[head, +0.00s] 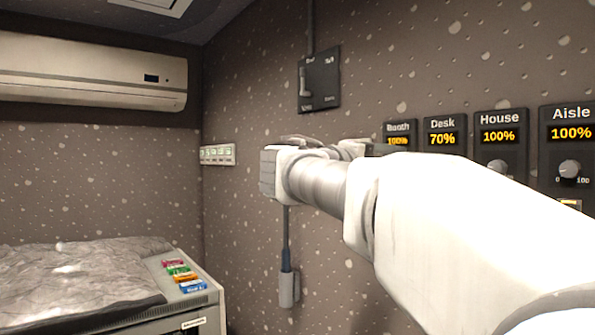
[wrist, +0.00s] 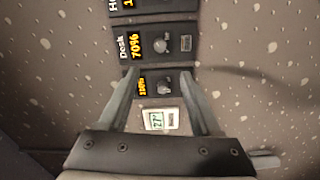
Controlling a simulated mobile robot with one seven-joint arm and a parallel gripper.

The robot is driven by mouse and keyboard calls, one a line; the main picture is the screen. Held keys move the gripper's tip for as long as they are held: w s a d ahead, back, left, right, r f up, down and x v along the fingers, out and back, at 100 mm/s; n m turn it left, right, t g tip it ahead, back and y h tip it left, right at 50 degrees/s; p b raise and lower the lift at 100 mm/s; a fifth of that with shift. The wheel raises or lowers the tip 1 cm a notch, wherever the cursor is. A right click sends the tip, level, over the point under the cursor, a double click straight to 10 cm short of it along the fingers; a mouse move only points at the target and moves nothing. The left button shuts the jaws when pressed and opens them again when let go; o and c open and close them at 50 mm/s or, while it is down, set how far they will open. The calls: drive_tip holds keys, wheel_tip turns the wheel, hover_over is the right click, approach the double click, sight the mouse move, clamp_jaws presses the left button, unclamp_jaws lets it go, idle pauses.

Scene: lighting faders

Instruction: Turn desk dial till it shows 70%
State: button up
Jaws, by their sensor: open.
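The Desk panel (head: 445,128) on the wall reads 70% in yellow digits in the head view; my arm hides its lower part. In the wrist view the Desk panel (wrist: 153,43) also reads 70%, and its round grey dial (wrist: 188,46) is in plain sight with nothing touching it. My gripper (wrist: 159,72) is open and empty. Its fingertips appear on either side of the Booth panel, just below the Desk panel in that picture. I cannot tell how far the fingertips are from the wall.
The Booth panel (head: 398,130), House panel (head: 499,130) and Aisle panel (head: 571,130) each appear to read 100%. A small white display (wrist: 160,120) shows between my fingers. A wall switch (head: 319,80) and a counter with coloured blocks (head: 180,270) are left.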

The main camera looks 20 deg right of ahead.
drive_tip(key=shift+v, duration=1.15)
drive_tip(key=s+a+f+g+y+p, duration=0.1)
drive_tip(key=s+a+f+y+p, duration=0.1)
drive_tip(key=s+f+y, duration=0.45)
drive_tip(key=s+a+f+y+p, duration=0.2)
drive_tip(key=s+f+y, duration=0.15)
drive_tip(key=f, duration=0.65)
drive_tip(key=s+a+f+m+y+p, duration=0.2)
drive_tip(key=s+a+f+y, duration=0.4)
drive_tip(key=s+a+f, duration=0.4)
drive_tip(key=shift+a+f+m+y+p, duration=0.3)
drive_tip(key=shift+a+f+m+p, duration=0.15)
drive_tip(key=shift+f+p, duration=0.35)
